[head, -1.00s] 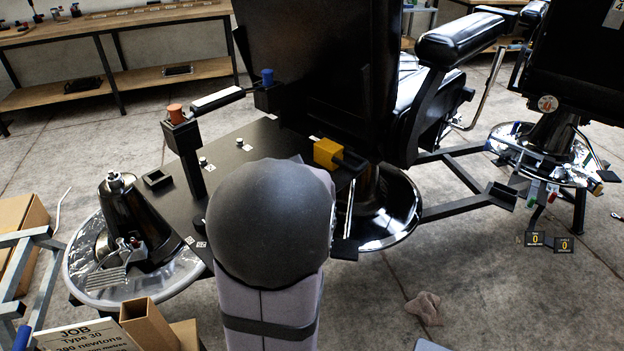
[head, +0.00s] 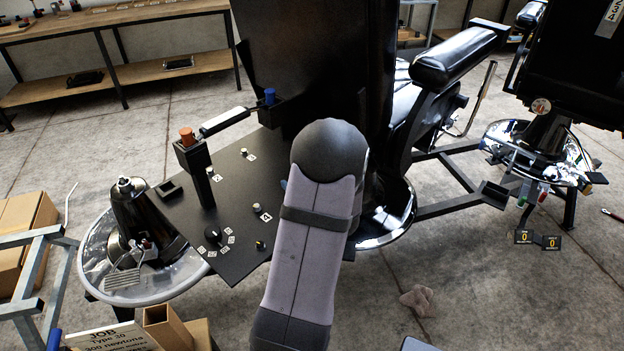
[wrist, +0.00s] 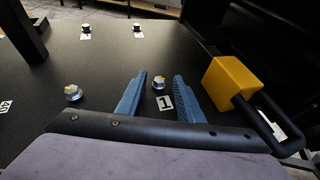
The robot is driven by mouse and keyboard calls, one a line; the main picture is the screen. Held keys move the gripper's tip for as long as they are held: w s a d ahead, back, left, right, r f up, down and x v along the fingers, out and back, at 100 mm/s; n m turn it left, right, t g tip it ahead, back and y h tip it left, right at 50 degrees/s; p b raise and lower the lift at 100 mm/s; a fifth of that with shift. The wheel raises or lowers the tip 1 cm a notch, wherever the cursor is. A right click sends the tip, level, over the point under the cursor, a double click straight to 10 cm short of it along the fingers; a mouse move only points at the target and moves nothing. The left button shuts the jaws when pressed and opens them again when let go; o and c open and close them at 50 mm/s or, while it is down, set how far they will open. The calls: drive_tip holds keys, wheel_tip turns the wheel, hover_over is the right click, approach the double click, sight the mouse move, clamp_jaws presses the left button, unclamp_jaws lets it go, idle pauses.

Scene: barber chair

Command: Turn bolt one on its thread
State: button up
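Bolt one (wrist: 158,83), a small silver bolt with a yellow mark on its head, stands on the black plate (wrist: 50,60) beside a white label "1" (wrist: 165,102) in the wrist view. My gripper (wrist: 159,78) is open, its two blue fingers apart on either side of the bolt in the picture. Neither finger visibly touches it; the height between them is unclear. In the head view my arm hides bolt one and nearly all of my gripper.
A similar bolt (wrist: 73,92) stands left of the fingers, with two smaller ones (wrist: 86,28) (wrist: 137,28) farther back. A yellow block (wrist: 229,84) with a black handle is close on the right. A post with an orange top (head: 187,136) and a black knob (head: 212,233) stand on the plate.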

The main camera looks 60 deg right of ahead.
drive_tip(key=shift+s+d+r+n+t+y+p, duration=0.15)
drive_tip(key=shift+n+t+y+p, duration=0.35)
drive_tip(key=shift+p, duration=0.7)
drive_tip(key=shift+n+y+p, duration=0.3)
drive_tip(key=shift+p, duration=0.35)
drive_tip(key=b+v, duration=0.1)
drive_tip(key=v, duration=0.1)
drive_tip(key=b+v, duration=0.1)
drive_tip(key=v, duration=0.2)
drive_tip(key=shift+s+f+b, duration=0.1)
drive_tip(key=shift+f+b, duration=0.1)
drive_tip(key=shift+b, duration=0.1)
drive_tip(key=shift+v, duration=1.1)
drive_tip(key=shift+r, duration=0.1)
